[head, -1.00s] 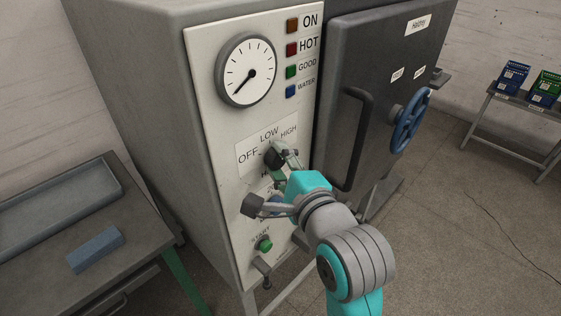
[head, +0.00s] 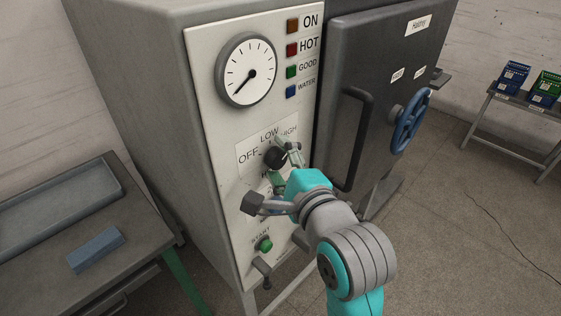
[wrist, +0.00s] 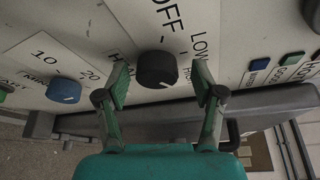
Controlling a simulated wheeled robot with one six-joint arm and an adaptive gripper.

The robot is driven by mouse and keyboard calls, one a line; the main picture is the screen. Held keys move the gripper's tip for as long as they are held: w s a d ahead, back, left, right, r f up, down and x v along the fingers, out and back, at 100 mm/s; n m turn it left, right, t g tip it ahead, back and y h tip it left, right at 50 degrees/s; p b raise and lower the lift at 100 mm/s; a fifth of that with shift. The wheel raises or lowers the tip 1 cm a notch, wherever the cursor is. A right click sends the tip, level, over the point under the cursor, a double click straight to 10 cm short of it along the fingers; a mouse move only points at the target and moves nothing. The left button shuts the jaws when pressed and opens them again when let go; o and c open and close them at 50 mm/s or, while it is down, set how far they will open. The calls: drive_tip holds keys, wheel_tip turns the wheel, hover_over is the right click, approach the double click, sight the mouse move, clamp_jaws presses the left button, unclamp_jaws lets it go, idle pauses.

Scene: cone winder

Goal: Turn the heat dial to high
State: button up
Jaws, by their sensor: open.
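The heat dial (head: 273,158) is a round black knob on the pale control panel, with OFF to its left, LOW above and HIGH to its upper right. It also shows in the wrist view (wrist: 157,70). My gripper (head: 279,161) is open in front of it, one finger above and one below in the head view. In the wrist view my gripper (wrist: 161,83) has a finger on each side of the dial, with gaps on both sides. Nothing is held. Part of the HIGH label is hidden by a finger. I cannot clearly tell where the dial points.
A blue timer knob (wrist: 64,89) and a green start button (head: 264,245) sit lower on the panel. A gauge (head: 246,70) and several indicator lights are above. A dark door with a long handle (head: 353,140) and blue handwheel (head: 409,122) is to the right.

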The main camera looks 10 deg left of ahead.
sight(272, 111)
drive_tip(key=shift+o, duration=0.4)
drive_tip(key=r, duration=0.9)
drive_tip(key=shift+w+a, duration=0.1)
drive_tip(key=shift+w, duration=0.15)
drive_tip(key=shift+r, duration=0.2)
drive_tip(key=shift+s+d+r, duration=0.25)
drive_tip(key=shift+s+r, duration=0.05)
drive_tip(key=shift+c, duration=0.4)
drive_tip(key=shift+a+f, duration=0.1)
drive_tip(key=shift+f, duration=0.05)
